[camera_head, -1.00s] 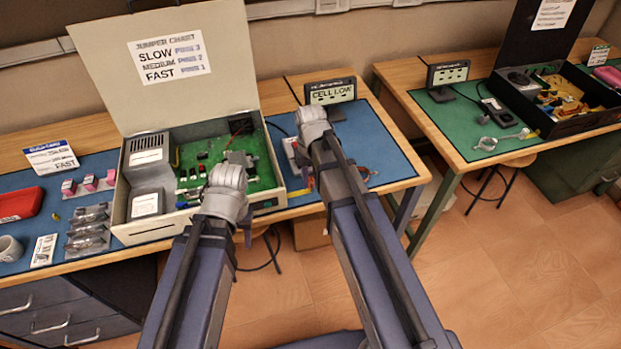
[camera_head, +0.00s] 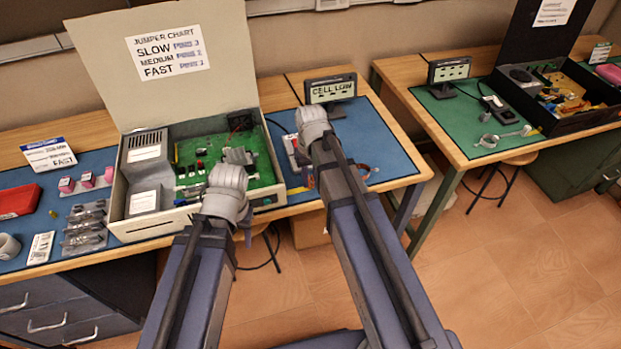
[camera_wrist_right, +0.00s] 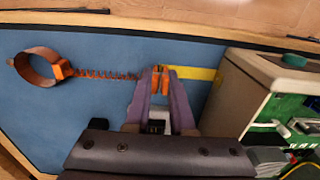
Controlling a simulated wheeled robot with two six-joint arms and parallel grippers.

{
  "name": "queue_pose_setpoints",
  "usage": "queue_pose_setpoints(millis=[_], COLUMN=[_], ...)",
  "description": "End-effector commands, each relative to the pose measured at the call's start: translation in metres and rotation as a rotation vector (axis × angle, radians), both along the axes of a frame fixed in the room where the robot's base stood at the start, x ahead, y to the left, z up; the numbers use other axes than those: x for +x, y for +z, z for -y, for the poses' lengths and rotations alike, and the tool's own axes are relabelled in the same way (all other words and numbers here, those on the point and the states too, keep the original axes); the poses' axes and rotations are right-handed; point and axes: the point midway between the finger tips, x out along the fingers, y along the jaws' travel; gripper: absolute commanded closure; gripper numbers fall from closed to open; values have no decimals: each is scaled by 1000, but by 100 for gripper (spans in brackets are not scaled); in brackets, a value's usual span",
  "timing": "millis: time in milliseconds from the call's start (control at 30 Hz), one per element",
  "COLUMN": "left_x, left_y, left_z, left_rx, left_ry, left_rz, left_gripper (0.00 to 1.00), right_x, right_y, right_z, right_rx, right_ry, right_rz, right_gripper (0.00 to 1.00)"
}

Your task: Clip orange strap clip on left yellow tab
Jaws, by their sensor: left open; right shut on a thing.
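The orange strap clip (camera_wrist_right: 160,82) is between the purple fingers of my right gripper (camera_wrist_right: 160,76), which is shut on it. An orange coiled cord runs from it to the orange wrist strap (camera_wrist_right: 38,66) on the blue mat. The yellow tab (camera_wrist_right: 194,73) lies flat on the mat beside the pale case; its near end meets or passes by the clip, and I cannot tell whether they touch. In the head view my right arm mostly hides this spot. My left gripper (camera_head: 238,156) is open over the green circuit board, its fingertips partly hidden by its wrist.
The open pale case (camera_head: 160,228) with the green board (camera_head: 262,172) stands left of the clip. A "CELL LOW" display (camera_head: 331,89) stands behind. A red case (camera_head: 18,201) and small parts lie at far left. A second table with a green mat (camera_head: 460,118) is at right.

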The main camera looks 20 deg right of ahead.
Motion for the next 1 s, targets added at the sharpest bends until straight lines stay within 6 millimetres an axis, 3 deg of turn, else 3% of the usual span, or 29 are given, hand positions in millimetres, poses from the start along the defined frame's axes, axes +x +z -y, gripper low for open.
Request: queue_pose_setpoints(millis=[367, 400, 700, 1000], left_x=[0, 0, 0, 0], left_y=[-4, -4, -4, -4], left_z=[0, 0, 0, 0], left_rx=[0, 0, 0, 0], left_ry=[0, 0, 0, 0], left_rz=[0, 0, 0, 0], left_gripper=[50, 50, 50, 50], right_x=[0, 0, 0, 0], right_y=[-4, -4, -4, -4], right_z=[0, 0, 0, 0], right_rx=[0, 0, 0, 0], right_ry=[0, 0, 0, 0], right_rz=[0, 0, 0, 0], right_gripper=[100, 76, 44, 44])
